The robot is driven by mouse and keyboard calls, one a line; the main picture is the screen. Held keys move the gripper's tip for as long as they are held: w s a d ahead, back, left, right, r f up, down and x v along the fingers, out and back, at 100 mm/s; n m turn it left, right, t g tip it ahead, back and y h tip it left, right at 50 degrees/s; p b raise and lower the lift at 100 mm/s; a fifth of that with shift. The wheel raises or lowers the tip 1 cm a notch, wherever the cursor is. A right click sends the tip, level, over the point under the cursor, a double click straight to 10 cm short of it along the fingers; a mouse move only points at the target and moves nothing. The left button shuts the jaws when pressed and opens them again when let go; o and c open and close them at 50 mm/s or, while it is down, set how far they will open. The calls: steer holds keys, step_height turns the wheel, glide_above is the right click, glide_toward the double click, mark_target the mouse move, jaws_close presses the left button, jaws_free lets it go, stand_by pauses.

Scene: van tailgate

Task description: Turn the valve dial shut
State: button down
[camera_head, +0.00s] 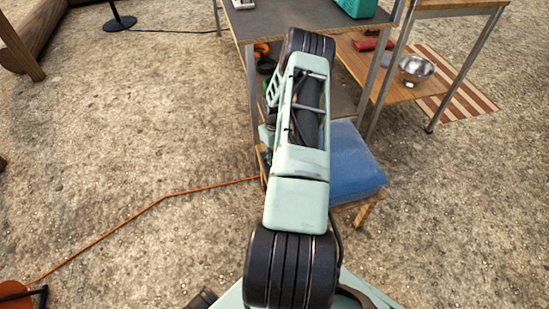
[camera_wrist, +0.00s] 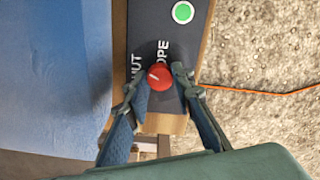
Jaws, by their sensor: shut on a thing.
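The red round valve dial (camera_wrist: 161,77) shows in the wrist view on a dark panel (camera_wrist: 187,40) with a wooden edge. A short white mark on the dial points left, toward the partly hidden lettering "HUT". Lettering "OPE" stands just above the dial. My gripper (camera_wrist: 158,80) has one finger on each side of the dial and is shut on it. A green round disc with a white rim (camera_wrist: 183,12) is farther up the panel. In the head view my arm hides the dial and my gripper.
A blue cushion-like block (camera_head: 352,165) sits right of my arm, close to the panel in the wrist view (camera_wrist: 50,70). A dark-topped table (camera_head: 285,20) and a wooden shelf with a metal bowl (camera_head: 416,68) stand beyond. An orange cord (camera_head: 150,208) crosses the gravel. Open gravel lies left.

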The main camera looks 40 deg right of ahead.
steer(key=shift+n, duration=1.9)
steer(key=c, duration=1.7)
jaws_free()
steer(key=shift+o, duration=0.2)
step_height(320, 180, up, 12)
steer(key=shift+w+r, duration=0.1)
